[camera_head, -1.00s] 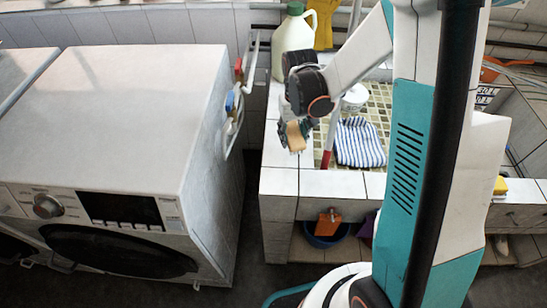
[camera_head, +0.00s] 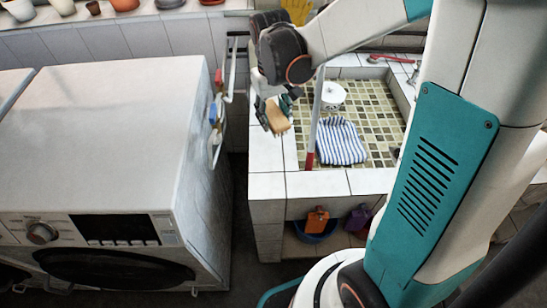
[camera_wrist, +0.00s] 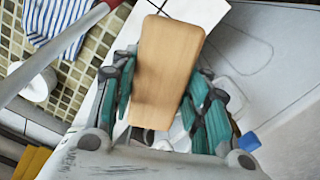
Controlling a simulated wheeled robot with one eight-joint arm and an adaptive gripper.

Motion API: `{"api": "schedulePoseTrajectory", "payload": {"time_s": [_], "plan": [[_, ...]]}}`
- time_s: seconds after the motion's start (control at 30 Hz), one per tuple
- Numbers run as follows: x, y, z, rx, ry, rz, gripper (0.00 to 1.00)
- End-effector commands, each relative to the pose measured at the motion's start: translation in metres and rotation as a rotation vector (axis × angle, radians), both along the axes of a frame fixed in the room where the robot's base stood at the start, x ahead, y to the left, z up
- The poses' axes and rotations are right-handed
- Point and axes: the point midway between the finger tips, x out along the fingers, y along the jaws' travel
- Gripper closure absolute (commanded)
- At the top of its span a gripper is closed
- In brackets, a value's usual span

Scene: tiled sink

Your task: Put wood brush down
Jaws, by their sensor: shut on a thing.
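The wood brush (camera_head: 278,115) is a light brown block with rounded corners. In the wrist view the brush (camera_wrist: 167,70) shows its broad wooden face between the green-padded fingers. My gripper (camera_head: 272,108) is shut on it, with fingers on both sides; the gripper also shows in the wrist view (camera_wrist: 160,100). In the head view the brush hangs over the white tiled left ledge (camera_head: 265,158) of the sink. Its underside is hidden, and I cannot tell how far it is above the tiles.
A red-and-white pole (camera_head: 314,125) stands close right of the brush. A striped cloth (camera_head: 340,141) and a white round item (camera_head: 333,96) lie in the mosaic basin (camera_head: 372,120). A washing machine (camera_head: 125,130) stands left. The front tiled ledge (camera_head: 330,183) is clear.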

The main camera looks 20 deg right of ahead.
Motion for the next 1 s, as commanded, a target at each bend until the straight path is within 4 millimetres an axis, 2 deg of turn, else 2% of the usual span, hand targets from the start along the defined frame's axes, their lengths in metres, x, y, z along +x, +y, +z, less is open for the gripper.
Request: {"api": "schedulePoseTrajectory", "payload": {"time_s": [0.2, 0.5, 0.6, 0.87, 1.0], "plan": [[0.001, 0.000, -0.056, 0.000, 0.000, 0.000, 0.80], [0.001, 0.000, -0.125, 0.000, 0.000, 0.000, 0.80], [0.001, 0.000, -0.139, 0.000, 0.000, 0.000, 0.80], [0.001, 0.000, -0.155, 0.000, 0.000, 0.000, 0.80], [0.001, 0.000, -0.176, 0.000, 0.000, 0.000, 0.80]]}}
